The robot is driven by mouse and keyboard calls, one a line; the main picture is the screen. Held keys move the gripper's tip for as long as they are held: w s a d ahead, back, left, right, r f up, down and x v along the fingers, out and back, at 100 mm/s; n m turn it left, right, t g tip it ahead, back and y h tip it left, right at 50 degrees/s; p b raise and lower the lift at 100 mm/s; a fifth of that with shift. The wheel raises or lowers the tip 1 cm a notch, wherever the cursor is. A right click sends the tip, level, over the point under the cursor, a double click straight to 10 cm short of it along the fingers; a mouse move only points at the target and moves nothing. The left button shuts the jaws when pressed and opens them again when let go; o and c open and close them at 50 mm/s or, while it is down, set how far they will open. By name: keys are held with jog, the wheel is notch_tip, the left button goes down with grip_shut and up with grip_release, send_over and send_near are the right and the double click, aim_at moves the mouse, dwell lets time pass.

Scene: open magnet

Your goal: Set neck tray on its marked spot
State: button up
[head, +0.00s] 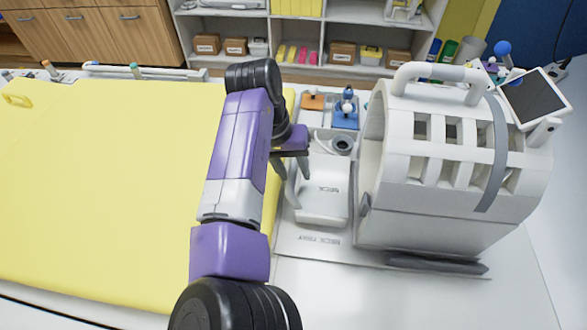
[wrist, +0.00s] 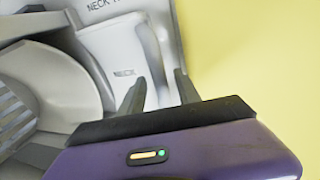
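The neck tray (head: 322,190) is a white, curved piece with a small grey label. It lies on a pale panel on the white table, left of the open magnet (head: 450,165). The panel is printed NECK TRAY (head: 318,240) at its front, and part of that print shows in the wrist view. My gripper (head: 288,190) points down at the tray's left side. In the wrist view the neck tray (wrist: 110,45) lies just beyond my gripper (wrist: 160,92). Its fingers stand apart, with white surface between them. I cannot tell whether they touch the tray.
A yellow pad (head: 100,190) covers the left of the table. A blue holder (head: 345,115) and an orange piece (head: 312,100) stand behind the tray. The magnet's wall is close on the right. Shelves with boxes (head: 300,50) are at the back.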

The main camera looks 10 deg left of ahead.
jog(key=b+v, duration=0.1)
jog(key=v, duration=1.1)
jog(key=shift+b, duration=0.35)
